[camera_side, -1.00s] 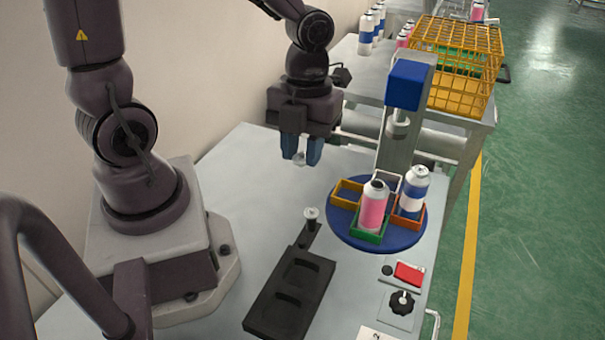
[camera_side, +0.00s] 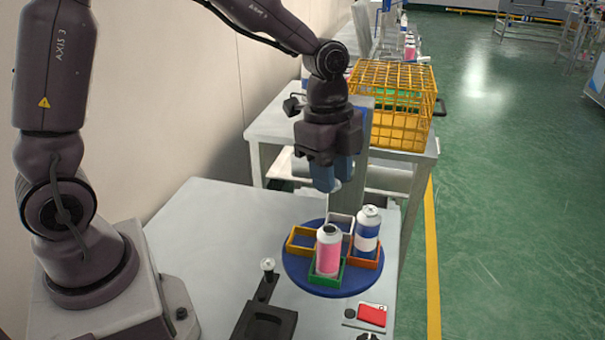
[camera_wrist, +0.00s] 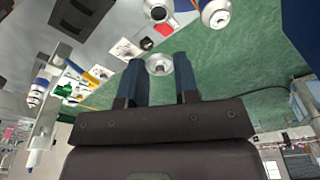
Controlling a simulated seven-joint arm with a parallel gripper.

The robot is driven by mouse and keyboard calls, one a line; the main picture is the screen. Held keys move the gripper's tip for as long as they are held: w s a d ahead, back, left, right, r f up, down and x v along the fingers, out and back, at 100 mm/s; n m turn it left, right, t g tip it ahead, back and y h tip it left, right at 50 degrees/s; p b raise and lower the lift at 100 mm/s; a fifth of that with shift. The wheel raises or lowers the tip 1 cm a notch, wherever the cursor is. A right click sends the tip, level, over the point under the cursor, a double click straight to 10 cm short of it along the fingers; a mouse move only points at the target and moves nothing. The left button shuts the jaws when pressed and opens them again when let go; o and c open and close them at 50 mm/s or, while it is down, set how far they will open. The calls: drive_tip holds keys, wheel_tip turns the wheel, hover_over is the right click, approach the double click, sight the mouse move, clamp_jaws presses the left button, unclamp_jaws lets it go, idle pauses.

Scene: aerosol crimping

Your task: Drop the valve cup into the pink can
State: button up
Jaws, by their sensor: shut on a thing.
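The pink can (camera_side: 328,254) stands upright in a green holder (camera_side: 325,277) on the blue turntable (camera_side: 300,273). Its top looks dark and open. My gripper (camera_side: 335,184) is above the turntable, higher than the can and apart from it. Its blue fingers are shut on the valve cup (camera_side: 335,187), a small pale piece at the fingertips. In the wrist view the silvery valve cup (camera_wrist: 159,66) sits between the two fingers. An open can top (camera_wrist: 158,10), probably the pink can's, shows at the upper edge there.
A blue-and-white can (camera_side: 367,236) stands in an orange holder beside the pink can. A yellow holder (camera_side: 301,240) looks empty. The crimper column is partly hidden behind my gripper. Another small valve piece (camera_side: 267,264) stands on the black fixture. A yellow rack (camera_side: 400,105) is behind.

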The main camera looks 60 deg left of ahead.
sight(330, 223)
drive_tip(key=shift+f, duration=4.1)
drive_tip(key=shift+f, duration=0.15)
drive_tip(key=o, duration=0.7)
drive_tip(key=shift+o, duration=0.2)
wheel_tip(330, 223, up, 12)
